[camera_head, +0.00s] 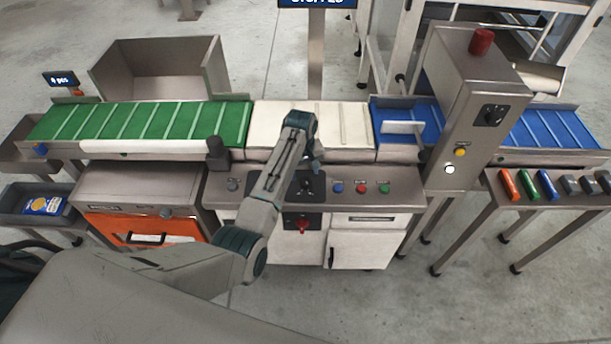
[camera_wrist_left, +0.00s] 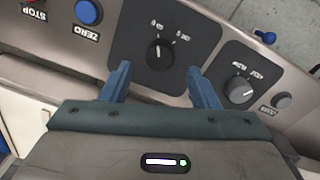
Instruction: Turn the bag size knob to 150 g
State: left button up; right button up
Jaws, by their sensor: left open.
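The control panel carries a black round knob on a dark plate, which shows in the head view (camera_head: 306,186) and in the left wrist view (camera_wrist_left: 159,51). Its white pointer line points up in the wrist view, toward one of two small labels I cannot read. A second knob (camera_wrist_left: 240,90) on its own dark plate sits to the right in the wrist view; its pointer slants up and right. I cannot tell from the labels which is the bag size knob. My left gripper (camera_wrist_left: 159,70) is open and empty, its fingertips apart at either side of the first knob's near edge.
Beside the knob in the wrist view are a blue ZERO button (camera_wrist_left: 88,12) and a red STOP button (camera_wrist_left: 35,3). A red switch (camera_head: 301,224) is below the panel. A green conveyor (camera_head: 150,122) and a grey weigher tower (camera_head: 470,110) flank the station.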

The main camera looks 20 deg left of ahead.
aim_at(305, 180)
pick_arm(q)
jog(key=shift+w+f, duration=0.1)
jog(key=shift+f, duration=2)
pick_arm(e)
jog(key=shift+w+r, duration=0.2)
jog(key=shift+w, duration=0.25)
pick_arm(q)
jog(key=c, duration=1)
